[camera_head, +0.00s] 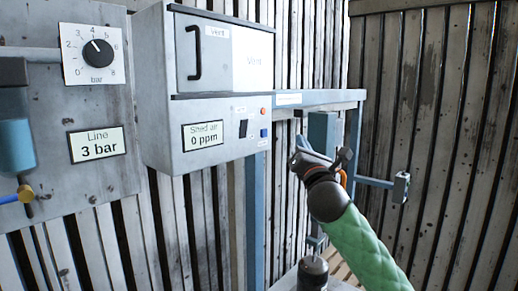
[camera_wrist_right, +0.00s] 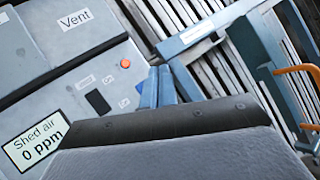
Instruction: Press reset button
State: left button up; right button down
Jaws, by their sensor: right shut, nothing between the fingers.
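The grey blower housing (camera_head: 215,95) hangs on the wall with a small control strip on its front. An orange round button (camera_head: 263,111) and a blue button (camera_head: 264,133) sit one above the other at the strip's right edge; their labels are too small to read. In the right wrist view the orange button (camera_wrist_right: 125,63) shows clearly. A dark rocker switch (camera_wrist_right: 98,102) is beside it. My right gripper (camera_head: 298,152) is right of the panel, apart from it; its blue fingers (camera_wrist_right: 158,87) are shut and empty and may hide the blue button. My left gripper is out of view.
A "Shed air 0 ppm" display (camera_head: 203,135) is on the housing's lower left. A bar dial (camera_head: 98,53) and a "Line 3 bar" plate (camera_head: 97,144) are on the left board. A blue frame (camera_head: 340,98) stands right of the housing, behind my right gripper.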

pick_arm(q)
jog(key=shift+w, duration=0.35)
pick_arm(e)
jog(key=n, duration=0.2)
jog(key=shift+a+r+n, duration=0.15)
jog(key=shift+a+n, duration=0.1)
jog(key=shift+n, duration=0.15)
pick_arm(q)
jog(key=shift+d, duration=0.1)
pick_arm(e)
jog(key=shift+s, duration=0.15)
